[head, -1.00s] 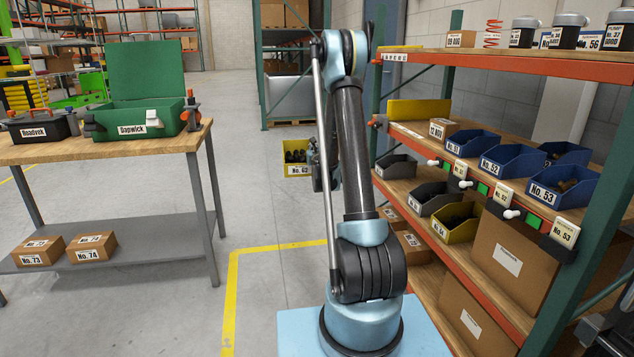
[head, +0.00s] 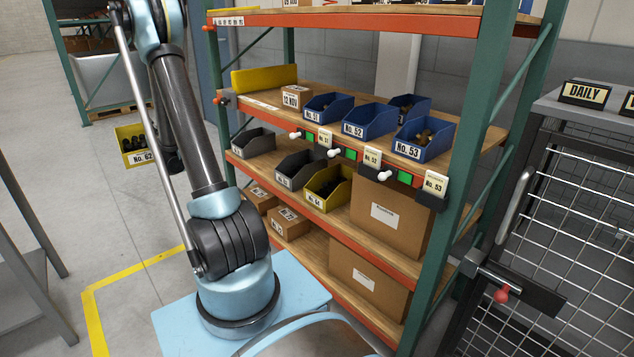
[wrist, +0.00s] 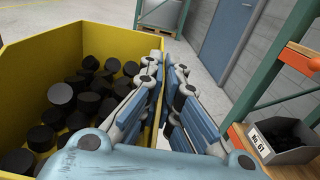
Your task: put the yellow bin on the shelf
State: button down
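The yellow bin marked No. 62 (head: 131,145) hangs in the air left of the shelf rack, away from it. In the wrist view the bin (wrist: 20,62) fills the left side and holds many black round pieces. My gripper (wrist: 167,80) is closed over the bin's right-hand wall, one finger on each side. In the head view my arm mostly hides the gripper. The shelf rack (head: 262,112) has green posts and orange beams. Another yellow bin, No. 64 (head: 330,189), stands on its lower level, right of grey bins.
Blue bins (head: 328,108) and a small box (head: 296,97) fill much of the middle level. A grey bin No. 61 (head: 252,143) stands at the lower level's left end. A mesh cage (head: 560,220) is at right. Open floor lies left of the rack.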

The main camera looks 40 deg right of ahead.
jog(key=shift+d, duration=0.1)
jog(key=d+f+m+g+h, duration=0.2)
jog(key=d+f+m+h, duration=0.15)
jog(key=d, duration=0.45)
jog(key=d+f+m+g+h, duration=0.1)
jog(key=d+f+m+h, duration=0.1)
jog(key=d+h, duration=0.45)
jog(key=d+f+m+g+h, duration=0.2)
jog(key=d+m, duration=0.1)
jog(key=d, duration=0.6)
jog(key=s+d+f+m+g+h, duration=0.35)
jog(key=s+d+f+g, duration=0.2)
jog(key=s+d, duration=0.2)
jog(key=s+d+f+m+g+h, duration=0.35)
jog(key=s+d+m+g, duration=0.2)
jog(key=d, duration=0.25)
jog(key=shift+g+y, duration=0.3)
jog(key=shift+y, duration=0.2)
jog(key=d+f, duration=0.1)
jog(key=d, duration=0.5)
jog(key=d+f, duration=0.1)
jog(key=d, duration=0.5)
jog(key=d+f, duration=0.1)
jog(key=d, duration=0.5)
jog(key=shift+w+d+f, duration=0.1)
jog(key=shift+w+f, duration=0.1)
jog(key=shift+f, duration=0.1)
